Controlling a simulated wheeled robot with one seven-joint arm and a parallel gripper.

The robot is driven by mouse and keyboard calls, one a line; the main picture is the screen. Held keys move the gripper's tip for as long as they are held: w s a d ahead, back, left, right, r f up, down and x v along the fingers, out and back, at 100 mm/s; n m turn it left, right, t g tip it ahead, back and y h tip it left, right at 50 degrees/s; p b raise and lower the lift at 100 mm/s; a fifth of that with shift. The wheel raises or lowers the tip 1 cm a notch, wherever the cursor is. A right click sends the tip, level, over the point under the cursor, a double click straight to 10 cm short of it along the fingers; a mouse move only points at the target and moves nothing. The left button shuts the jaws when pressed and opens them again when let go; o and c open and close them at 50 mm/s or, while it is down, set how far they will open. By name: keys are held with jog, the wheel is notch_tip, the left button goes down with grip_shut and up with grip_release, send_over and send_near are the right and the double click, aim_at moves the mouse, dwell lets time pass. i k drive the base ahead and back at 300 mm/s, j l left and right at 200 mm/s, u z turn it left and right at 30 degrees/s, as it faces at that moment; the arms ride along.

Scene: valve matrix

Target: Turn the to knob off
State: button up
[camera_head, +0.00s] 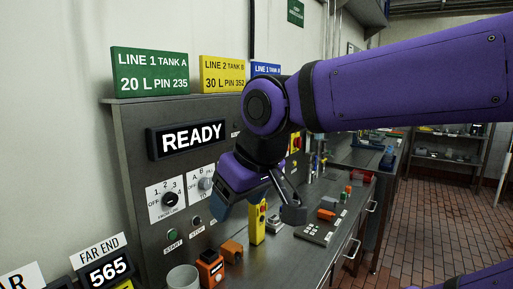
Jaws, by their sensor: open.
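The TO knob (205,184) is a small grey knob on a white plate with positions OFF, A and B, on the upright face of the metal panel. Its exact pointer position is too small to tell. My gripper (256,208) is in front of the panel, to the right of the TO knob and apart from it in the picture. Its jaws are open, with nothing seen between them. The gripper's dark left part lies close to the knob's plate and hides its lower right edge.
A black knob (171,198) marked OFF to 4 sits left of the TO knob. A READY display (187,139) is above, and START (172,235) and STOP (196,222) buttons below. A yellow control box (257,224) and orange device (211,268) stand on the counter.

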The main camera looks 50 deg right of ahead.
aim_at(206, 184)
jog(key=j+z, duration=0.2)
jog(key=z, duration=0.2)
jog(key=k+j+z, duration=0.1)
jog(key=j+z, duration=0.15)
jog(key=z, duration=0.2)
jog(key=j+z, duration=0.2)
jog(key=z, duration=0.2)
jog(key=k+l, duration=0.05)
